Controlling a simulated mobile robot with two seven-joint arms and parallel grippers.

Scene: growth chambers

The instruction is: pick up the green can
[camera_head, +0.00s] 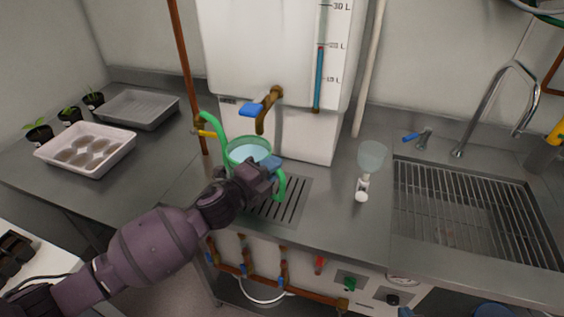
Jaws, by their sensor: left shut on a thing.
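The green can (245,146) is an open-topped watering can, with pale blue water visible inside. It is on or just above the slotted drain grate (298,197), below the brass tap; I cannot tell whether it touches the grate. A curved green part rises at its left, and another green loop (281,184) shows at its right. My left gripper (266,168) is at the near right side of the can, shut on it. The gripper and wrist hide the can's lower front. My right gripper is not in view.
A white tank (275,50) with a blue-handled tap (262,108) stands behind the can. A clear-topped bottle (364,185) stands to the right, before the sink grid (470,210). A white tray (85,148), a grey tray (138,108) and seedling pots (69,115) are at left.

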